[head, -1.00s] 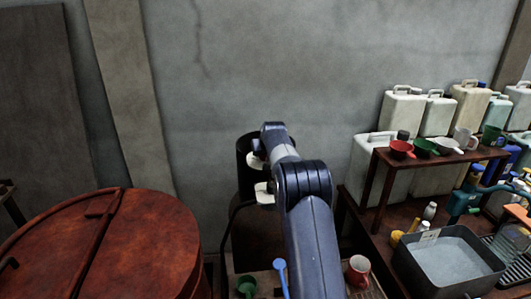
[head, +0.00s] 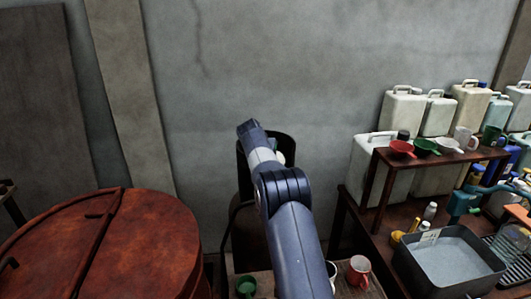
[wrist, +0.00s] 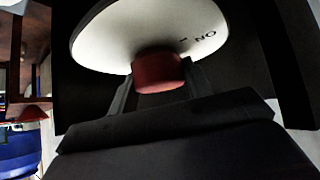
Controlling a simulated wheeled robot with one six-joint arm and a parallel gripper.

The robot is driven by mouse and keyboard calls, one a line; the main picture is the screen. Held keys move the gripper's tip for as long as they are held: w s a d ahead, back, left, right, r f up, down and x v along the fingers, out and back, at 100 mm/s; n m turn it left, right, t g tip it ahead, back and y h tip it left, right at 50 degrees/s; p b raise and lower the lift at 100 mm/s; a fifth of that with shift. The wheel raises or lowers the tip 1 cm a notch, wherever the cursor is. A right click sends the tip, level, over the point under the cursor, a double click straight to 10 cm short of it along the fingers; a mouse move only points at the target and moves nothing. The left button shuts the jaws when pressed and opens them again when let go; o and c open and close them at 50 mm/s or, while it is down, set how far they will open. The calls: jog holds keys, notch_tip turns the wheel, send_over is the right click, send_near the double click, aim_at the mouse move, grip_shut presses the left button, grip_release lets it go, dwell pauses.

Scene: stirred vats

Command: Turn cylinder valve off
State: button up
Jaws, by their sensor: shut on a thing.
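The cylinder (head: 250,240) stands against the wall with a dark collar (head: 286,144) around its top. My arm covers most of the valve in the head view. In the wrist view a white disc (wrist: 105,38) carries dark lettering that looks like "NO" and a short dash mark near its right edge. A red knob (wrist: 158,70) sits below the middle of the disc. My gripper (wrist: 160,88) is shut on the red knob, with a dark finger on either side. In the head view my gripper itself is hidden behind the arm.
A rusty red vat lid (head: 130,250) fills the lower left. A low table holds a green cup (head: 246,286) and a red mug (head: 358,270). At right are a grey basin (head: 450,262), a shelf with pans (head: 425,147) and several pale jugs (head: 402,108).

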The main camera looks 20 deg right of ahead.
jog(key=shift+m+g+h, duration=0.4)
jog(key=shift+m+h, duration=0.1)
jog(key=shift+m, duration=0.3)
jog(key=o, duration=1)
jog(key=shift+c, duration=0.2)
jog(key=shift+a+r, duration=0.1)
jog(key=b+v, duration=0.3)
jog(key=v, duration=0.7)
jog(key=shift+a+r+b, duration=0.2)
jog(key=shift+b, duration=0.2)
